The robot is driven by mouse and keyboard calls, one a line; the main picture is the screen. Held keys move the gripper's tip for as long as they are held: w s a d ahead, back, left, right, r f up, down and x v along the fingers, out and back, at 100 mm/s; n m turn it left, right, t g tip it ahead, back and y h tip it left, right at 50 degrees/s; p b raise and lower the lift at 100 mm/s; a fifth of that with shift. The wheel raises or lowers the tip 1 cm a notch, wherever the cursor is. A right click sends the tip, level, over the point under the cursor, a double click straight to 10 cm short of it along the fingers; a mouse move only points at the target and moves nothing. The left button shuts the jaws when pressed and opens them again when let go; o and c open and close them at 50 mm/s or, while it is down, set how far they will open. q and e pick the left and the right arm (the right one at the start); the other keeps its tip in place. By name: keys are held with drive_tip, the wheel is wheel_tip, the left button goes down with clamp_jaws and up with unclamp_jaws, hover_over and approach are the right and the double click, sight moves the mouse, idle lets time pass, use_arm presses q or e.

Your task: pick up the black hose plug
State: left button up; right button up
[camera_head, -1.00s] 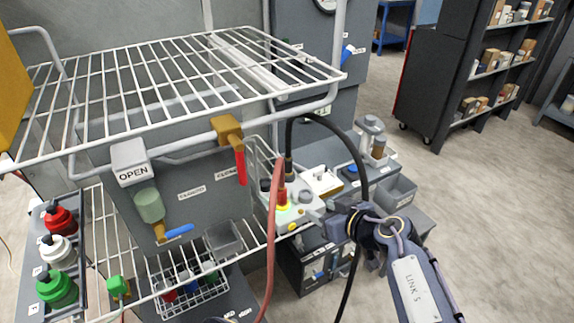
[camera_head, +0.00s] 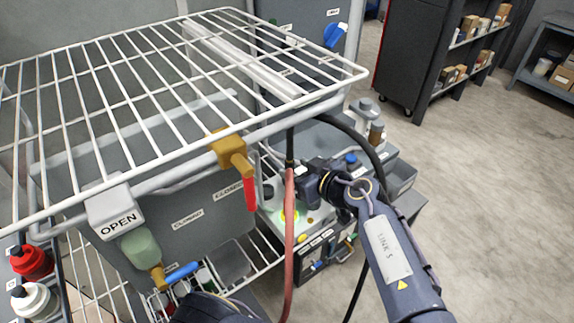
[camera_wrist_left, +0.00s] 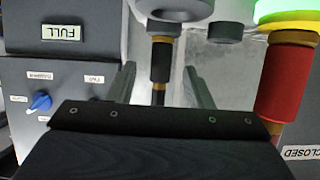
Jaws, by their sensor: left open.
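The black hose plug (camera_wrist_left: 161,62) has brass rings and sits upright under a grey fitting in the left wrist view. In the head view the plug (camera_head: 290,147) shows at the end of the black hose (camera_head: 358,136), above the valve block. My left gripper (camera_head: 308,171) is close beside it on the right. In the left wrist view my left gripper (camera_wrist_left: 160,76) is open, with its fingers on either side of the plug in the picture. I cannot tell whether they touch it. My right gripper is not in view.
A red hose (camera_head: 289,232) hangs close to the left gripper, and its red plug (camera_wrist_left: 287,82) is right of the black one. The wire rack (camera_head: 180,75) overhangs the left side. A brass valve with a red handle (camera_head: 250,192) is nearby. Open floor lies right.

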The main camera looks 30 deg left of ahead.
use_arm(q)
drive_tip(key=p+x, duration=0.1)
drive_tip(key=x, duration=0.4)
drive_tip(key=shift+a, duration=0.2)
drive_tip(key=shift+c, duration=0.4)
clamp_jaws()
